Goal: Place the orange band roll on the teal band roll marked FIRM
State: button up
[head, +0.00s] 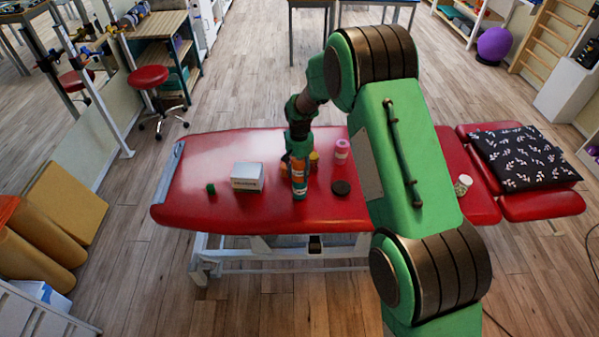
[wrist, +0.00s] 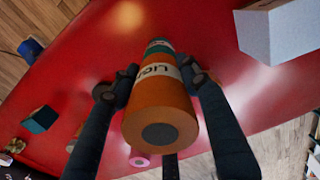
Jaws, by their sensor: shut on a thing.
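The orange band roll (head: 299,170) is upright in my gripper (head: 299,163) over the red treatment table. In the wrist view the orange band roll (wrist: 160,105) has a white label with part of "LIGHT" showing, and my gripper (wrist: 152,82) is shut on its sides. The teal band roll (head: 299,191) is directly below the orange one, in line with it. In the wrist view the teal band roll (wrist: 158,47) shows past the far end of the orange roll, mostly hidden. I cannot tell whether the two rolls touch or a small gap remains.
On the red table (head: 220,150) are a white box (head: 247,178) and a small green block (head: 210,188) to the left. A pink roll (head: 342,148) and a dark disc (head: 341,188) are close on the right. A small jar (head: 462,185) and patterned pillow (head: 525,157) are farther right.

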aim_at(298, 163)
jog(key=shift+f, duration=0.1)
jog(key=o, duration=1.4)
notch_tip(298, 163, up, 12)
jog(key=shift+f+p, duration=0.1)
jog(key=shift+p, duration=1)
jog(key=shift+r, duration=0.2)
jog(key=shift+r, duration=0.1)
